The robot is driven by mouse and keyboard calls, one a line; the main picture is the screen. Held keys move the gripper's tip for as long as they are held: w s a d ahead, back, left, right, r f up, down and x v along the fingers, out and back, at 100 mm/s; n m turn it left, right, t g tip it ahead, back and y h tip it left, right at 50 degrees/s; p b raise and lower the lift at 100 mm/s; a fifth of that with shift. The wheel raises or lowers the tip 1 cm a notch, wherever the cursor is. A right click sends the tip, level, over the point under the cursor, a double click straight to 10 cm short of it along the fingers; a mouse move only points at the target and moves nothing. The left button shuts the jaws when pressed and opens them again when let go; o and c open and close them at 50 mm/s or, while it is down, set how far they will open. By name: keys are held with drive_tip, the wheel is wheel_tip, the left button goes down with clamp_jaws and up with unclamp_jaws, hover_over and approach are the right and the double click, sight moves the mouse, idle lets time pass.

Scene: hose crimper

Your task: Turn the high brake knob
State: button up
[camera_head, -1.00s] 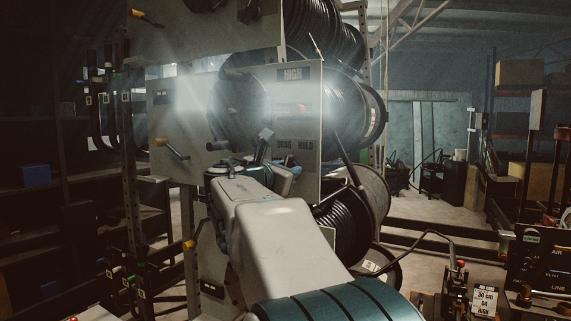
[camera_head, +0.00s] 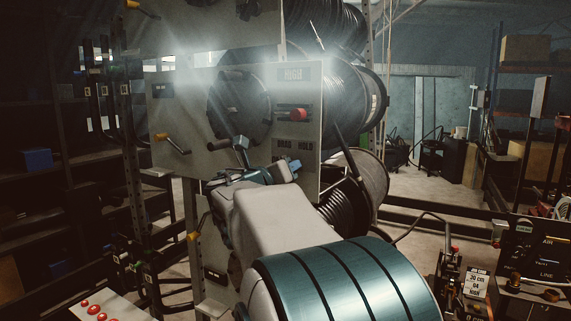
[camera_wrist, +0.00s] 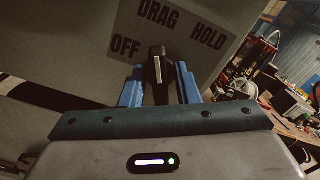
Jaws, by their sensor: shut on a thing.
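The high brake panel (camera_head: 309,180) is a grey plate marked HIGH at the top, with DRAG and HOLD lower down. In the wrist view, the dark brake knob (camera_wrist: 158,68) stands between the two blue fingers of my gripper (camera_wrist: 160,84), which is shut on it. The knob's tip points up, between the OFF label (camera_wrist: 126,47) on its left and the DRAG label (camera_wrist: 163,13) above. HOLD is further right. In the head view, my gripper (camera_head: 258,176) is at the panel's lower left, and the knob is hidden behind it.
A red round part (camera_head: 298,114) sits on the panel below HIGH. A hose reel (camera_head: 368,98) is behind the plate. A yellow-tipped crank (camera_head: 172,142) sticks out to the left. At the lower right is a bench with boxes and a label card (camera_head: 475,286).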

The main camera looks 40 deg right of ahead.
drive_tip(key=shift+f+n, duration=0.15)
drive_tip(key=shift+n, duration=0.15)
drive_tip(key=o, duration=0.6)
drive_tip(key=b+v, duration=0.3)
drive_tip(key=v, duration=1.1)
drive_tip(key=shift+d, duration=0.1)
